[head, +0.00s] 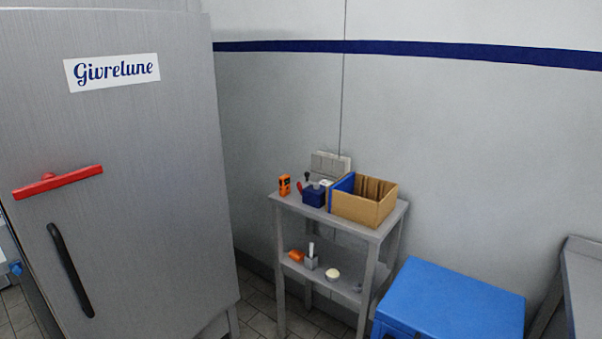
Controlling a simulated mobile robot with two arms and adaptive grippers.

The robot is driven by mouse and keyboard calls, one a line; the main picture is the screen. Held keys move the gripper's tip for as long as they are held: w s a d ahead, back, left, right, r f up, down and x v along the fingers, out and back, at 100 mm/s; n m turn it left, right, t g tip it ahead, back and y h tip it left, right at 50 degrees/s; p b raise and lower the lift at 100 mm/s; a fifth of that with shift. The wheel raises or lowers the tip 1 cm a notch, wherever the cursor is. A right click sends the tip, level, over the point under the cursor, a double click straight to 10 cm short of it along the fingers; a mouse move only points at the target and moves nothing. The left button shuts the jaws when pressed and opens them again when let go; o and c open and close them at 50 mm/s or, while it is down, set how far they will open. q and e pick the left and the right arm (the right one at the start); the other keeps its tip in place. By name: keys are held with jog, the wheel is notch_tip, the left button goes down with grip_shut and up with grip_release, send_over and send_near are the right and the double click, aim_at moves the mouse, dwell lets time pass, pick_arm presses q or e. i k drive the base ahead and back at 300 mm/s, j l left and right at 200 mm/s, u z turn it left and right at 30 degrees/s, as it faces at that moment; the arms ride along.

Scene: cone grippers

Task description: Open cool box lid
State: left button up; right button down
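Neither of my grippers shows in the head view.
A steel cabinet (130,180) with a black handle (70,270) and a red bar (58,181) fills the left. The shelf table (300,206) holds a cardboard box (362,208) and small items. A grey bench (590,280) stands at the right edge.

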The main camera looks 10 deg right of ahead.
aim_at(426, 299)
jog(key=z, duration=1.5)
